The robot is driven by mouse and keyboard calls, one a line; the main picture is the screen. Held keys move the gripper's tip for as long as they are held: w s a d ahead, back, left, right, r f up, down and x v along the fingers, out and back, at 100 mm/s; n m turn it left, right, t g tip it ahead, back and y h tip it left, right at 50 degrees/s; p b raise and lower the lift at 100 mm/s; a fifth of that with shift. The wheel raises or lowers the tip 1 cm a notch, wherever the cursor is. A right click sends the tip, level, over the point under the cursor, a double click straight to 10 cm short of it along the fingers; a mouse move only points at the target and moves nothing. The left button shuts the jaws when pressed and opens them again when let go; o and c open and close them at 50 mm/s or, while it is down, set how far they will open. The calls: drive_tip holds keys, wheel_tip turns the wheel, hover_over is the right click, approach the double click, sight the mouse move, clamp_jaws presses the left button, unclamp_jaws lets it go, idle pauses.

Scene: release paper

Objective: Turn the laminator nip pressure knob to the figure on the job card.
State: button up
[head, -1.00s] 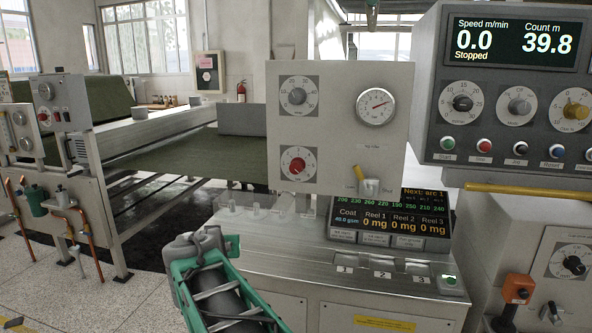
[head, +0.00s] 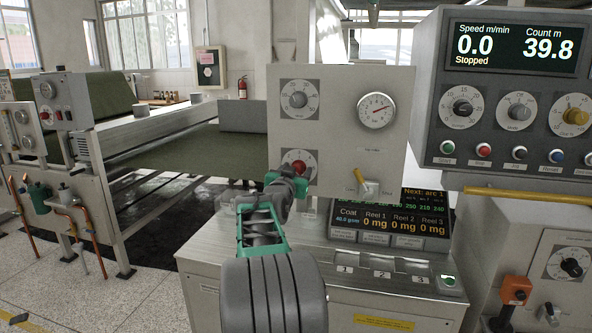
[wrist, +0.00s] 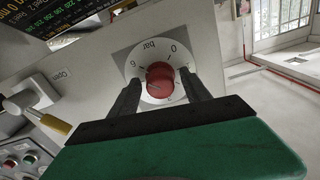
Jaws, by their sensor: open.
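A red knob (head: 298,166) sits in a round white dial low on the left of the pale upright panel (head: 338,135). In the wrist view the red knob (wrist: 160,76) is centred in a dial marked "bar", with 0 and 6 legible; its exact setting is not readable. My gripper (head: 290,178) is in front of this dial and partly hides it in the head view. In the wrist view my gripper (wrist: 159,84) is open, with one dark finger on each side of the knob. I cannot tell whether the fingers touch it. I cannot identify a job card.
A grey knob (head: 299,100) is above the red one, with a round gauge (head: 376,111) to its right. A yellow-handled lever (head: 362,177) is at the panel's lower right. A control console (head: 505,110) stands further right. A metal counter (head: 325,252) lies below.

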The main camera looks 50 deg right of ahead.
drive_tip(key=shift+c, duration=0.2)
clamp_jaws()
idle(0.3)
drive_tip(key=shift+f+n+b, duration=0.1)
drive_tip(key=shift+n+b, duration=0.2)
